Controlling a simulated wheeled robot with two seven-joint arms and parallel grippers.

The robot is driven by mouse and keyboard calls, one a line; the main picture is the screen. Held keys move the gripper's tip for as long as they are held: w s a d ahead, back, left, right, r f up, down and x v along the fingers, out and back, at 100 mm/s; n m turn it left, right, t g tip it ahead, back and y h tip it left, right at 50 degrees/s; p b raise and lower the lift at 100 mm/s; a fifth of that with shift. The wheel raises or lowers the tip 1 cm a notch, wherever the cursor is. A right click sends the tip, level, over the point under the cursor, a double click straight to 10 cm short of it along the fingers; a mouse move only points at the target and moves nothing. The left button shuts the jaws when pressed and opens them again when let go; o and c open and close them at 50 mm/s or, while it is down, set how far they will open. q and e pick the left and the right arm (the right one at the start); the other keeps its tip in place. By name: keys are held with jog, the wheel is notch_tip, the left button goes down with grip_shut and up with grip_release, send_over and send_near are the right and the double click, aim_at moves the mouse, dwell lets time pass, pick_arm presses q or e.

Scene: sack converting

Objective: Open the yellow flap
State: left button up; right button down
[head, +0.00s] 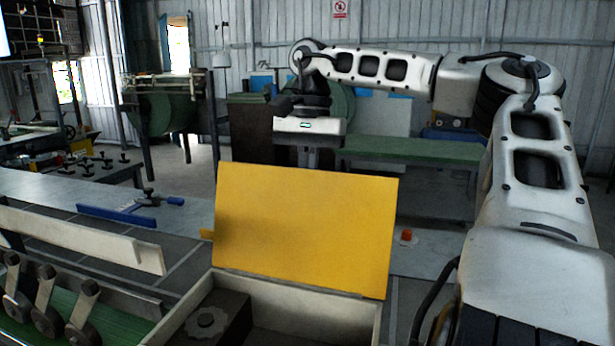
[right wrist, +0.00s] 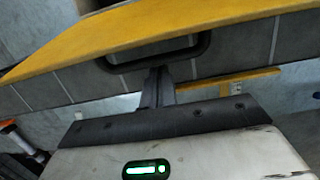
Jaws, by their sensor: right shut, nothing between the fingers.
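The yellow flap (head: 305,225) stands raised, close to upright, along the far edge of an open pale box (head: 290,305) in the head view. In the right wrist view the flap (right wrist: 150,28) crosses the top, with a dark handle (right wrist: 188,55) on its side facing that camera. My right gripper (right wrist: 157,76) is shut and empty, its fingertips at the handle; I cannot tell whether they touch. In the head view my right arm reaches over from the right, and its fingertips are hidden behind the flap. My left gripper is not in view.
Inside the box is a dark block with a grey knob (head: 206,322). Rollers (head: 45,300) stand at the front left. A green-topped bench (head: 410,149) stands behind.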

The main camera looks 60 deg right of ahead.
aim_at(302, 172)
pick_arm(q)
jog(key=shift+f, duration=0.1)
